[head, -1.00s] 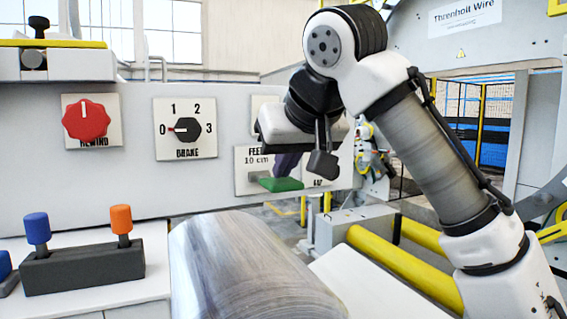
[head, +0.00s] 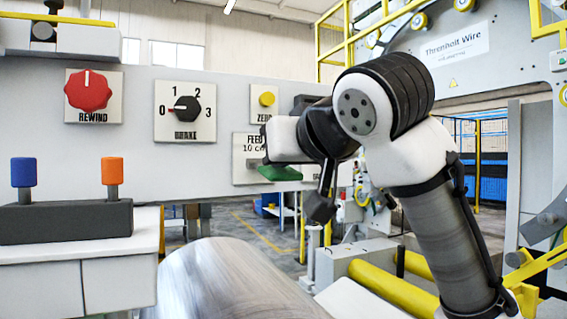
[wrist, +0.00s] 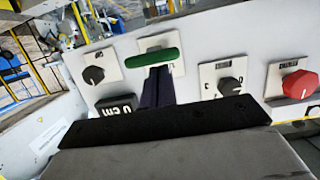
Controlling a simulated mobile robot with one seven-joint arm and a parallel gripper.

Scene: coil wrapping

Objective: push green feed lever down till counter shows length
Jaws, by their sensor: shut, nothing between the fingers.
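The green feed lever (head: 280,173) sticks out from the white FEED plate (head: 247,145), which is marked 10 cm. In the wrist view, which is turned upside down, the green lever (wrist: 153,58) lies across just beyond the tips of my gripper (wrist: 158,74). The dark purple fingers are together and empty, on the lever's upper side; I cannot tell whether they touch it.
The yellow ZERO button (head: 266,99) sits above the FEED plate. To the left are the BRAKE knob (head: 185,109), pointing at 0, and the red REWIND knob (head: 88,90). Blue (head: 23,172) and orange (head: 112,170) levers stand lower left. A large grey roll (head: 235,285) lies below the panel.

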